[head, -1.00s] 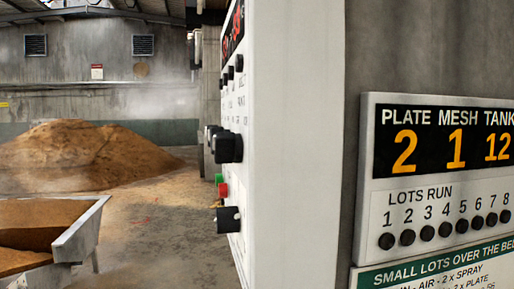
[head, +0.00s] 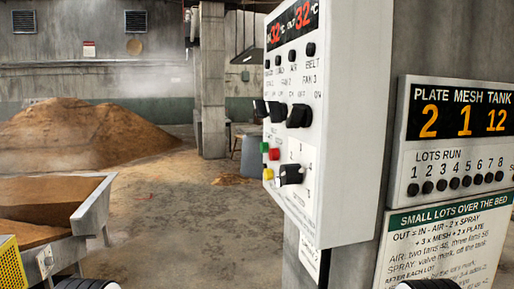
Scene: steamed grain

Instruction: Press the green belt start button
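The green button (head: 264,147) is a small knob on the left part of the white control panel (head: 345,130), seen at a slant in the head view. A red button (head: 274,154) sits just right of it and a yellow one (head: 268,173) below it. A black rotary switch (head: 291,174) is to the lower right of the buttons. Neither gripper shows. Only dark ribbed parts of my two arms show at the bottom edge, well below and apart from the panel.
A metal trough (head: 92,205) of grain stands at the left, with a yellow perforated part (head: 12,264) near it. A grain heap (head: 85,135) lies behind. A sign board (head: 455,140) hangs right of the panel. The floor before the panel is clear.

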